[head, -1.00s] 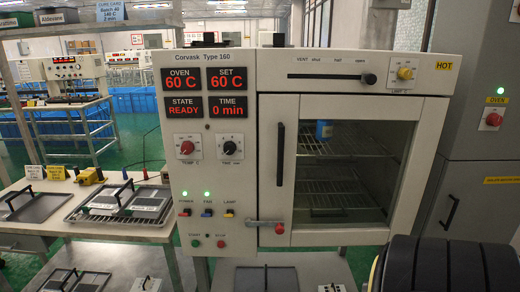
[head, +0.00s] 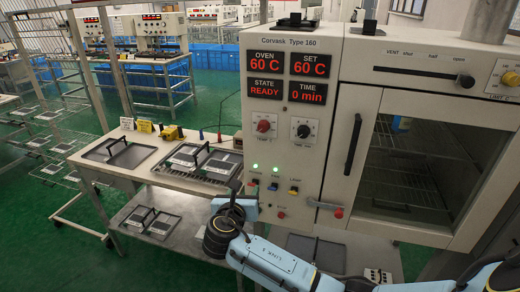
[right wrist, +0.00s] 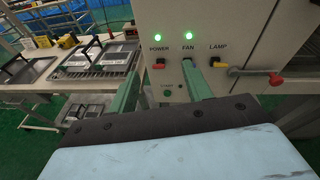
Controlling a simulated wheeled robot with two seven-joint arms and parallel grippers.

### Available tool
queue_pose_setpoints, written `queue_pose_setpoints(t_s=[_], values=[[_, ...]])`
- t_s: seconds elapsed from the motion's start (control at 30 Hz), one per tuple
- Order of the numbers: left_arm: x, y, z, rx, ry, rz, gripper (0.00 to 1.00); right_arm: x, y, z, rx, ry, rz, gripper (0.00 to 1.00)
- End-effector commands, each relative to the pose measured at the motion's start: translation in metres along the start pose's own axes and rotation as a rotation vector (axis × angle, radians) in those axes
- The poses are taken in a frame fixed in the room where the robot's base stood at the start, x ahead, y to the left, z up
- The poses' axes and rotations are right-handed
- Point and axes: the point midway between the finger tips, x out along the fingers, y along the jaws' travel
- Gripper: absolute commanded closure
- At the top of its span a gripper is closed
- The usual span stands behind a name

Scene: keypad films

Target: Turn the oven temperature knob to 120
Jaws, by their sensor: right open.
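The red temperature knob (head: 263,126) is on the oven's (head: 340,85) front panel, below the displays. The SET display (head: 310,65) reads 60 C, and so does the OVEN display (head: 271,61). STATE reads READY. My right gripper (head: 238,196) is low at the panel's left side, below the knob and apart from it. In the right wrist view, the right gripper (right wrist: 163,70) is open and empty, its two green fingers pointing toward the POWER and FAN switches. The knob is outside that view. My left gripper is not in view.
A black timer knob (head: 303,131) is right of the red knob. Below are the power, fan and lamp switches (head: 293,191). The door latch with its red end (head: 338,212) sticks out lower right. A side table (head: 130,170) with trays stands left.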

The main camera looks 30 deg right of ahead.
Motion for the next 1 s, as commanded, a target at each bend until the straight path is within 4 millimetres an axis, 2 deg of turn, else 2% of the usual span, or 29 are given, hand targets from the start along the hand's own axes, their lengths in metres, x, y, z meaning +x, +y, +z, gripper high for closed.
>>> queue_pose_setpoints(t_s=[0.03, 0.1, 0.23, 0.37, 0.47, 0.8, 1.0], values=[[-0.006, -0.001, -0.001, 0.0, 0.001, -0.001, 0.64, -0.008, -0.003, 0.04, -0.044, -0.062, -0.029, 0.51], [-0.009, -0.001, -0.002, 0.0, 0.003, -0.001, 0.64, -0.018, -0.009, 0.076, -0.102, -0.123, -0.074, 0.51], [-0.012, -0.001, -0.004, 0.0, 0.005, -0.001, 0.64, -0.03, -0.018, 0.111, -0.163, -0.179, -0.131, 0.51], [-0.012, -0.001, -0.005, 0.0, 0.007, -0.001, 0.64, -0.027, -0.022, 0.121, -0.183, -0.193, -0.151, 0.51], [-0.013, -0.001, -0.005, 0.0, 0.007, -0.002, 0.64, -0.013, -0.024, 0.123, -0.185, -0.191, -0.152, 0.51], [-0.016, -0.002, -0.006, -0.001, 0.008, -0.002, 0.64, 0.057, -0.033, 0.137, -0.183, -0.19, -0.151, 0.51], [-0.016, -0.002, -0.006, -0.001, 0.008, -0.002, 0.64, 0.085, -0.036, 0.142, -0.183, -0.189, -0.149, 0.51]])
